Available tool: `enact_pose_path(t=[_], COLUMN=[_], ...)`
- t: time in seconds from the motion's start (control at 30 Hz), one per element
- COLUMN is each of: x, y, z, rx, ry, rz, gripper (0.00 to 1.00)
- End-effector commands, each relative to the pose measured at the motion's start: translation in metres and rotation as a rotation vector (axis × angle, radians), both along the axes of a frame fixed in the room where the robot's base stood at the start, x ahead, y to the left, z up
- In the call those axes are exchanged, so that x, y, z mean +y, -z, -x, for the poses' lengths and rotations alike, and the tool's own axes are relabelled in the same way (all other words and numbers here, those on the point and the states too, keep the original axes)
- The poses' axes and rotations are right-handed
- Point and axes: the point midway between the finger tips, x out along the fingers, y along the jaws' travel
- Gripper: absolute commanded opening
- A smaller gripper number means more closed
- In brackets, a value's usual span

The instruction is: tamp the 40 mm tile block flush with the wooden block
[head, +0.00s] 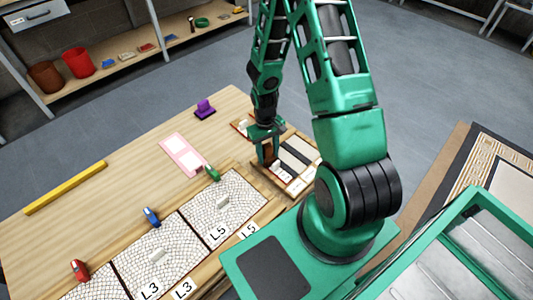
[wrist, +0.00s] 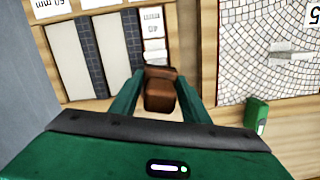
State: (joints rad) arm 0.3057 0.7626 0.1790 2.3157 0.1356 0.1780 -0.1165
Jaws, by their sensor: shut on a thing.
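My gripper (wrist: 158,88) is shut on the brown wooden block (wrist: 160,98), which sits between its two green fingers. In the head view my gripper (head: 266,150) is over the left part of a wooden tray (head: 262,182). In the wrist view a "40 mm" label (wrist: 152,22) lies just beyond the block. White pieces (wrist: 154,50) show between that label and the block; I take them for the 40 mm tile block, partly hidden. I cannot tell whether the wooden block touches them or how high they stand.
Dark strips and pale slots (wrist: 85,50) lie left of the label. Mosaic panels (head: 170,255) marked L3 and L5 line the table's front, with green (head: 212,173), blue (head: 152,217) and red (head: 79,270) objects beside them. A pink frame (head: 170,146) and yellow bar (head: 65,188) lie behind.

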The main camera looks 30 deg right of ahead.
Motion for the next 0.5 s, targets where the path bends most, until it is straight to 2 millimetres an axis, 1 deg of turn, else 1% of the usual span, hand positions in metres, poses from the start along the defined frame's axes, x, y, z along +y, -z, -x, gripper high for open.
enact_pose_path(t=[0.5], x=[-0.0001], y=[0.0055], z=[0.0], rx=[0.0], ry=[0.0], rz=[0.0], gripper=[0.2])
